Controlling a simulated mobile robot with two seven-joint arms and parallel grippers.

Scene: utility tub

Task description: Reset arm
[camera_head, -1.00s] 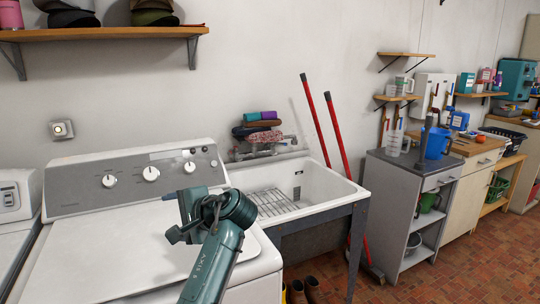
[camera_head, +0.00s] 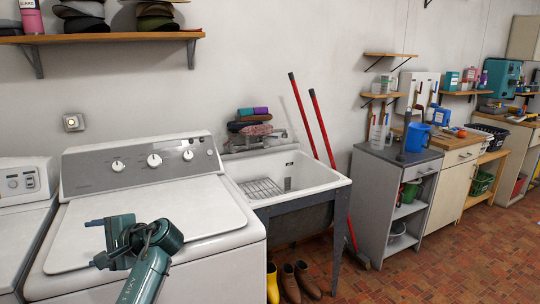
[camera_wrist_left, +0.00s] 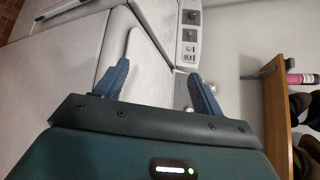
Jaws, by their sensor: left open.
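My left arm comes in at the bottom of the head view, above the front of the white washing machine (camera_head: 205,235). My left gripper (camera_head: 92,222) points to the left over the machine's lid. In the left wrist view its two blue fingers (camera_wrist_left: 157,88) stand wide apart with nothing between them. The lid and control panels show beyond the fingers there. My right gripper is in neither view.
The utility tub (camera_head: 300,195) stands right of the washer, with folded cloths (camera_head: 250,122) behind it. Red-handled tools (camera_head: 322,130) lean beside it. Boots (camera_head: 300,280) stand below. A shelf (camera_head: 110,39) hangs over the washer. A cabinet (camera_head: 385,190) stands at right with open floor before it.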

